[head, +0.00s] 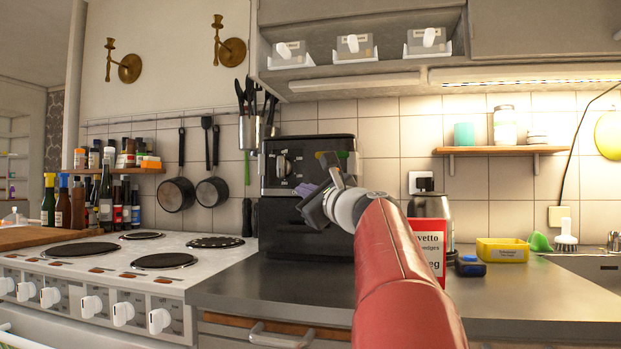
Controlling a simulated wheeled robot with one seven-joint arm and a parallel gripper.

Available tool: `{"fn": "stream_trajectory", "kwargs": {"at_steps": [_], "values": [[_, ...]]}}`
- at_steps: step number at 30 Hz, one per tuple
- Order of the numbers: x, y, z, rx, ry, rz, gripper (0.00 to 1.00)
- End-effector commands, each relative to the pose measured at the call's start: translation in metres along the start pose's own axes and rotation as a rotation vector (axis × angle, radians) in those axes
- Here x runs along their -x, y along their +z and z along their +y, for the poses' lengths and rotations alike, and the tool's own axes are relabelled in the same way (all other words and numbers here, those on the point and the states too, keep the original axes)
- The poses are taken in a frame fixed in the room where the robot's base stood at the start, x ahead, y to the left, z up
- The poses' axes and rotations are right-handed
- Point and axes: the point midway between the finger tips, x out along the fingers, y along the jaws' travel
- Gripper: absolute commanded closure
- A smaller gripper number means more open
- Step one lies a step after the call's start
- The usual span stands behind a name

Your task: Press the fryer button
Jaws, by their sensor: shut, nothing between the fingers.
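The black fryer (296,232) stands on the counter against the tiled wall, right of the cooker. A round knob (284,166) shows on its upper front panel. I cannot make out a separate button; my gripper covers the right part of the front. My gripper (310,192) is at the end of my red arm, in front of the fryer's right half. It is shut and empty. I cannot tell whether its tips touch the fryer.
The white cooker (190,258) with dark hotplates is at left. A red box (430,236), a kettle (424,192) and a yellow tub (502,249) stand right of my arm. Pans (176,194) hang on the wall. The counter front (262,291) is clear.

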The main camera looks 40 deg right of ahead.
Motion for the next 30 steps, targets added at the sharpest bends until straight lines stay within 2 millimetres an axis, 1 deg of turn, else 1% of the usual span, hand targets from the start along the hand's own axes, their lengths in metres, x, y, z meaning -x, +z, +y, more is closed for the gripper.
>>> {"fn": "stream_trajectory", "kwargs": {"at_steps": [1,3,7,11,22,26,30], "values": [[0.003,-0.002,-0.018,-0.041,-0.036,-0.015,1.00],[0.007,-0.002,-0.036,-0.092,-0.072,-0.036,1.00],[0.011,-0.002,-0.056,-0.149,-0.113,-0.063,1.00],[0.013,-0.002,-0.062,-0.166,-0.125,-0.072,1.00],[0.011,-0.003,-0.063,-0.166,-0.124,-0.071,1.00],[0.004,-0.007,-0.069,-0.167,-0.123,-0.070,1.00],[-0.008,-0.016,-0.080,-0.168,-0.122,-0.071,1.00]]}}
